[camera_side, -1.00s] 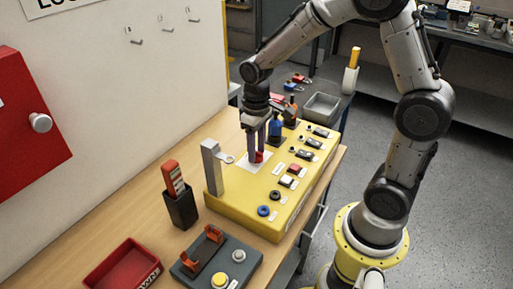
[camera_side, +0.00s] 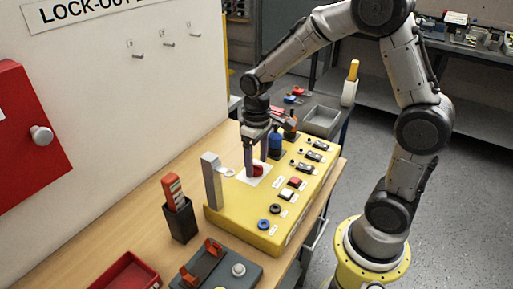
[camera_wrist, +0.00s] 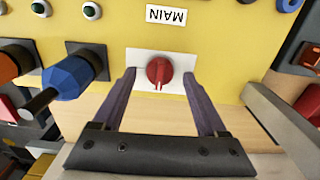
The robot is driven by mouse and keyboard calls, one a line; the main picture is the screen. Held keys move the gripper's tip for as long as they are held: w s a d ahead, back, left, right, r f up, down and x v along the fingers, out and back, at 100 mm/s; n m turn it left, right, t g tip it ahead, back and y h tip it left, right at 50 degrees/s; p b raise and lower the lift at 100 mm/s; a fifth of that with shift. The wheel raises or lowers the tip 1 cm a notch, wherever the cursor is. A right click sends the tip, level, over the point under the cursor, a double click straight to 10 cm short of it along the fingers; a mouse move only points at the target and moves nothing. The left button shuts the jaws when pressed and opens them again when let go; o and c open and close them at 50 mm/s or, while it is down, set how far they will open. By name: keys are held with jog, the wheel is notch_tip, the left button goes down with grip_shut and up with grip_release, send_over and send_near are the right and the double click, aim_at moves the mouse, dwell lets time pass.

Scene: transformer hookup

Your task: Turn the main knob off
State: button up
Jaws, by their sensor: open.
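The main knob is a round red knob (camera_wrist: 159,72) on a white plate in the yellow panel (camera_wrist: 215,40), beside a MAIN label (camera_wrist: 166,15) in the wrist view. In the side view the knob (camera_side: 257,169) shows at the fingertips. My gripper (camera_wrist: 161,75) is open, with its two dark fingers on either side of the knob. In the wrist view there are gaps between the fingers and the knob. My gripper (camera_side: 256,172) points down over the panel in the side view.
A grey upright post (camera_side: 212,182) with a ring stands on the panel's near left. An orange-topped holder (camera_side: 180,212) and red tray (camera_side: 128,272) are on the wooden bench. Lock-out board hooks are on the wall.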

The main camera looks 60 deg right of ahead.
aim_at(257, 165)
notch_tip(257, 165, up, 14)
jog(key=shift+f, duration=0.2)
dwell(0.4)
